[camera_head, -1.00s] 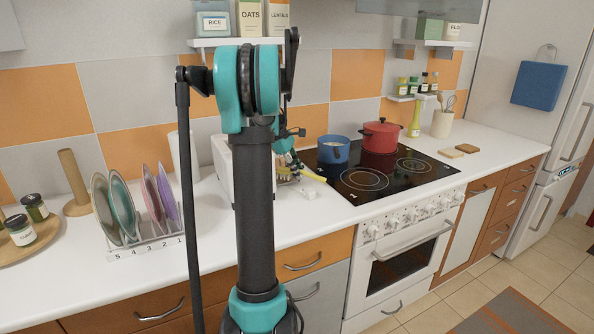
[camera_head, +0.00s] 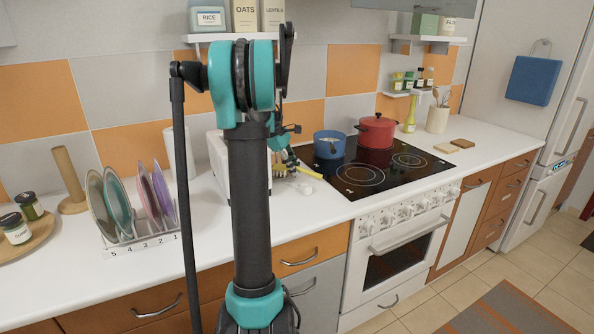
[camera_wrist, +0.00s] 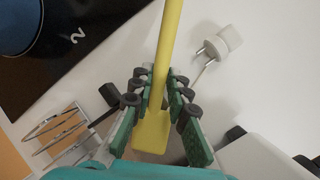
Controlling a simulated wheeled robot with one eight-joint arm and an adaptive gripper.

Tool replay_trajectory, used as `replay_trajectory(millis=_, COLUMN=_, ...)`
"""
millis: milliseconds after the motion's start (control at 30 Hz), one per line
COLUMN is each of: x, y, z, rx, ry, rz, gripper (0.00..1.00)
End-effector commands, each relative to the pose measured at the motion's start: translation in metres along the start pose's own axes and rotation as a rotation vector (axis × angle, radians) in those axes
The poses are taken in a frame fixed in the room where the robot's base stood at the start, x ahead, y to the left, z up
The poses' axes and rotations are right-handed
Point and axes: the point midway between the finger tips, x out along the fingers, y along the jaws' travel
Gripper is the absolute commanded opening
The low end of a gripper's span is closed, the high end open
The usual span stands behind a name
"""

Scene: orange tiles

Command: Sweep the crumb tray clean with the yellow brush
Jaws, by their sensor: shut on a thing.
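My gripper (camera_wrist: 158,92) is shut on the yellow brush (camera_wrist: 169,45), whose handle runs up between the fingers in the wrist view. Its broad yellow end (camera_wrist: 152,131) lies below the fingertips, toward my palm. In the head view my gripper (camera_head: 289,160) is over the counter left of the hob, partly behind my arm, with the yellow handle (camera_head: 310,172) pointing right. I cannot make out bristles, the crumb tray or any crumbs. A white boxy appliance (camera_head: 218,155) stands behind my arm; a white body also shows in the wrist view (camera_wrist: 262,158).
A white plug (camera_wrist: 218,44) with a cable lies beside the brush. A wire rack (camera_wrist: 58,128) is on its other side. The black hob (camera_head: 365,181) carries a blue pot (camera_head: 329,145) and a red pot (camera_head: 376,131). A plate rack (camera_head: 146,238) stands left of my arm.

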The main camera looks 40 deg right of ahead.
Motion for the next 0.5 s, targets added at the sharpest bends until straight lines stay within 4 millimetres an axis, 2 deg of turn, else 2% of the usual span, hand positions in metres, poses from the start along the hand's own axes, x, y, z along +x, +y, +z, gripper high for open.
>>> replay_trajectory(millis=500, x=-0.004, y=0.019, z=-0.021, rx=-0.001, ry=0.000, rz=0.000, gripper=0.00)
